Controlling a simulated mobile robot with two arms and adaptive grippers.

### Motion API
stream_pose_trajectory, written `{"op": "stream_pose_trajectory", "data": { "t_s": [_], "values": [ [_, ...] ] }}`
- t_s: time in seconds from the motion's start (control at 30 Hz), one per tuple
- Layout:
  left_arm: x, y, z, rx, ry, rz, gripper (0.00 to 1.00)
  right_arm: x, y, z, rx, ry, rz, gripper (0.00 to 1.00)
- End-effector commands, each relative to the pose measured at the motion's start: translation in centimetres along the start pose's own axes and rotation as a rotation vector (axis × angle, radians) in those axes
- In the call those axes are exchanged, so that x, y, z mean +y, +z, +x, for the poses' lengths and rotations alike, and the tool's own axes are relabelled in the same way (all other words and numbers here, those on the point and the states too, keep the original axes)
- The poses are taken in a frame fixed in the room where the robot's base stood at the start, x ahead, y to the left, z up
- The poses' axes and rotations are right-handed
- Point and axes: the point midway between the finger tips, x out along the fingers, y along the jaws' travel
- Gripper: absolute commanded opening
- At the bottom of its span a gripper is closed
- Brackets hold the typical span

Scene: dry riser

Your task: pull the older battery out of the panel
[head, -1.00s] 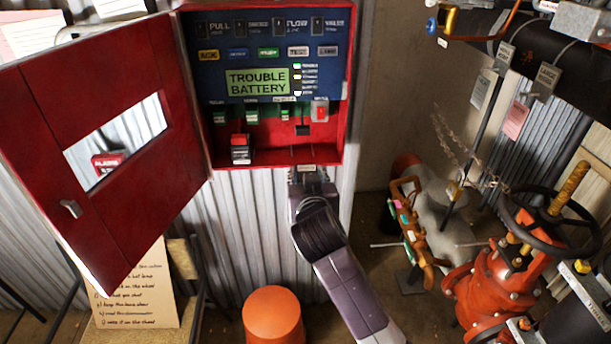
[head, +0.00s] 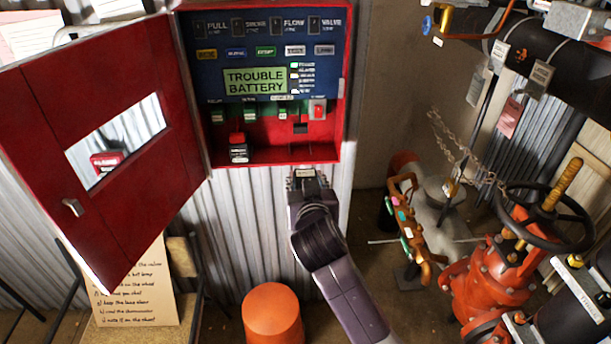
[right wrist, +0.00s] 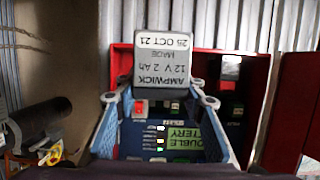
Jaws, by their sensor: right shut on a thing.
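The fire panel (head: 344,110) is open; its screen (head: 256,82) reads TROUBLE BATTERY. My right gripper (head: 307,180) is just below and in front of the panel's bottom edge. In the right wrist view its two fingers (right wrist: 160,100) are shut on a grey battery (right wrist: 161,82) labelled AMPWICK 12 V 2 Ah, MADE 25 OCT 21. The gripper mostly hides this battery in the head view. My left gripper is not in view.
The red panel door (head: 110,215) hangs open to the left. An orange cone-like object (head: 272,315) stands on the floor below. Red valve pipework with a black handwheel (head: 548,215) fills the right. The right of the panel's floor is clear.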

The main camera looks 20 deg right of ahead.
Motion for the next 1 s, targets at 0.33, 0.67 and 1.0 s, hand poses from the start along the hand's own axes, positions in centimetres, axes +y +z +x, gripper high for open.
{"op": "stream_pose_trajectory", "data": {
  "t_s": [0.33, 0.67, 1.0],
  "values": [
    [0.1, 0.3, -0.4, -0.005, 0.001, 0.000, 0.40, -0.1, 0.1, -1.7, 0.007, -0.002, 0.002, 0.00],
    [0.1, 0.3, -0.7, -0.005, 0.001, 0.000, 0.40, -0.1, 0.6, -3.1, 0.007, -0.003, 0.002, 0.00],
    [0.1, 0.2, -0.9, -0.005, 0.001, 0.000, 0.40, -0.1, 1.0, -4.5, 0.007, -0.002, 0.003, 0.00]
  ]
}}
